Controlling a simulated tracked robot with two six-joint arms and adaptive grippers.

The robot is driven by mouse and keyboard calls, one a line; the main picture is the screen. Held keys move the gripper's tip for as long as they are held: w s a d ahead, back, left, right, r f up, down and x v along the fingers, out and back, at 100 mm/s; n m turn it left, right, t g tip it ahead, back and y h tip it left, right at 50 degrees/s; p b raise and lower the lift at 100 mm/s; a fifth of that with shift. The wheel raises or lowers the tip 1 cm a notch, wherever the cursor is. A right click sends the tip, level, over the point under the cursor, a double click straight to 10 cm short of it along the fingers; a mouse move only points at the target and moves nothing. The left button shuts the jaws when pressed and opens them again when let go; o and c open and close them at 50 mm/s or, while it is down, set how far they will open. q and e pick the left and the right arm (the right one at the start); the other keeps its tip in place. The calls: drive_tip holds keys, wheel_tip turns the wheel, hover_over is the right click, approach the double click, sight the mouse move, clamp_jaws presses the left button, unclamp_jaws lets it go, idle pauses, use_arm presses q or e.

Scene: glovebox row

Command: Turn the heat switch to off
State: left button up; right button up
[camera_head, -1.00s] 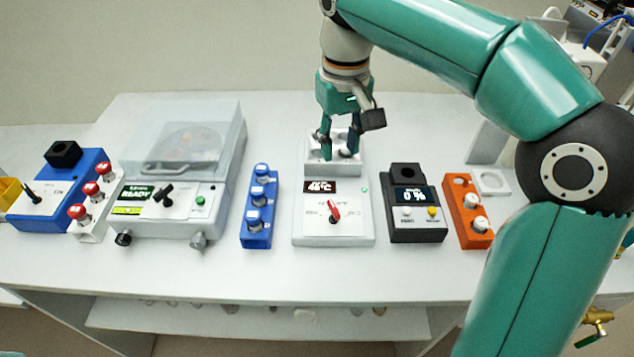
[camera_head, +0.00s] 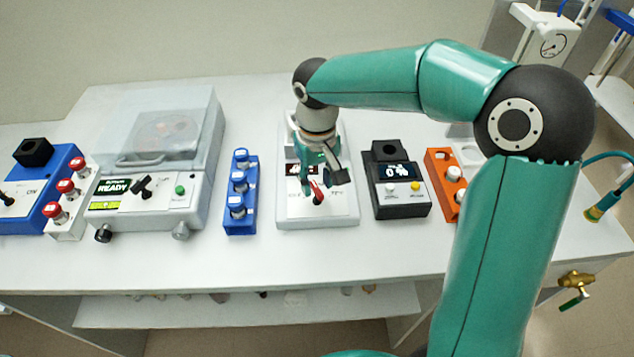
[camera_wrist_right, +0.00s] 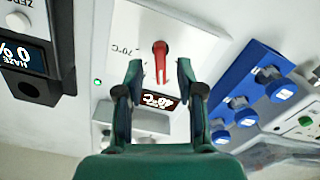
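The heat switch is a red knob (camera_wrist_right: 160,60) on the white panel of the heating device (camera_head: 290,212). It also shows in the head view (camera_head: 318,193), partly behind the gripper. The device's dark display (camera_wrist_right: 160,101) shows a reading in °C, partly hidden in the head view. My right gripper (camera_wrist_right: 157,72) is over the panel with its fingers apart, one on each side of the red knob in the wrist view. No contact with the knob can be made out. My left gripper is not in view.
A blue rack (camera_head: 240,218) with blue-capped vials stands left of the device. A black box with a display (camera_head: 400,205) stands to its right, then an orange rack (camera_head: 440,172). A lidded machine (camera_head: 150,205) is further left. The table front is clear.

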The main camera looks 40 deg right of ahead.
drive_tip(key=shift+f, duration=0.6)
clamp_jaws()
drive_tip(key=shift+n, duration=0.3)
drive_tip(key=n, duration=0.4)
drive_tip(key=shift+r, duration=0.1)
drive_tip(key=n+p, duration=0.1)
drive_tip(key=n, duration=0.3)
drive_tip(key=shift+a, duration=0.1)
drive_tip(key=shift+n, duration=0.3)
